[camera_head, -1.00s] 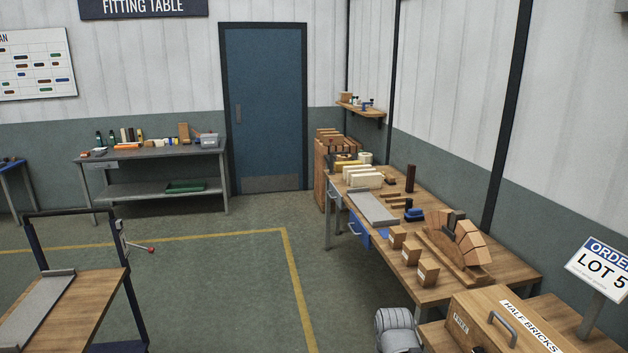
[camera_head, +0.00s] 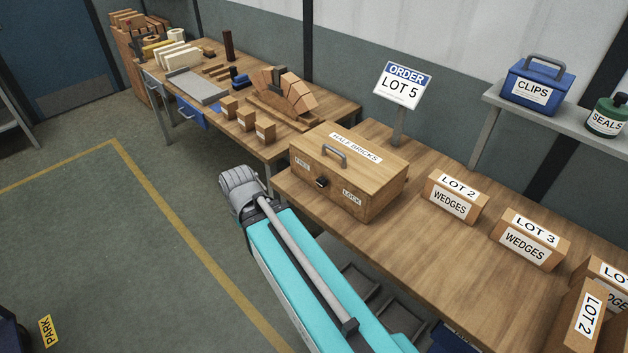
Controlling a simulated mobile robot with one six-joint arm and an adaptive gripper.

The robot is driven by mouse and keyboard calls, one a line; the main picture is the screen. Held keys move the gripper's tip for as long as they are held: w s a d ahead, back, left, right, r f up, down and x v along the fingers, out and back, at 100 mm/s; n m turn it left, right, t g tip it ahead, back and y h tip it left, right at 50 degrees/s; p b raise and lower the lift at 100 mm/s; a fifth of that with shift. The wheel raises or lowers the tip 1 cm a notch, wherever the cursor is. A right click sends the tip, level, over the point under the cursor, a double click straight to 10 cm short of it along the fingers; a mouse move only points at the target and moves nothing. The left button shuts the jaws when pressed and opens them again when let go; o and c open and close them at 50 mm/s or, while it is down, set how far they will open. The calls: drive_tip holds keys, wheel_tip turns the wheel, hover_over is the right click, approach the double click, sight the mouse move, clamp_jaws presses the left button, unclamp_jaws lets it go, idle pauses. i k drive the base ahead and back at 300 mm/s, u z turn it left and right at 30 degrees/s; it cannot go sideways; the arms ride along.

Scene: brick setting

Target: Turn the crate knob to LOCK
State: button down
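The wooden crate labelled HALF BRICKS (camera_head: 378,178) stands near the left end of the right-hand table, lid shut, with a grey handle on top. On its front face is a small dark knob (camera_head: 322,182). A FREE label (camera_head: 302,163) is left of the knob and a LOCK label (camera_head: 351,196) is to its right. The knob is too small to tell which way it points. My turquoise arm with a grey joint at its far end reaches up from the bottom, left of and in front of the crate. My gripper's fingers do not show.
A shelf holds a blue CLIPS box (camera_head: 537,86). A brick arch (camera_head: 284,92) stands on the far table.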

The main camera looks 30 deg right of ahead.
sight(321, 182)
drive_tip(key=z, duration=0.7)
drive_tip(key=k, duration=0.4)
drive_tip(key=z, duration=0.1)
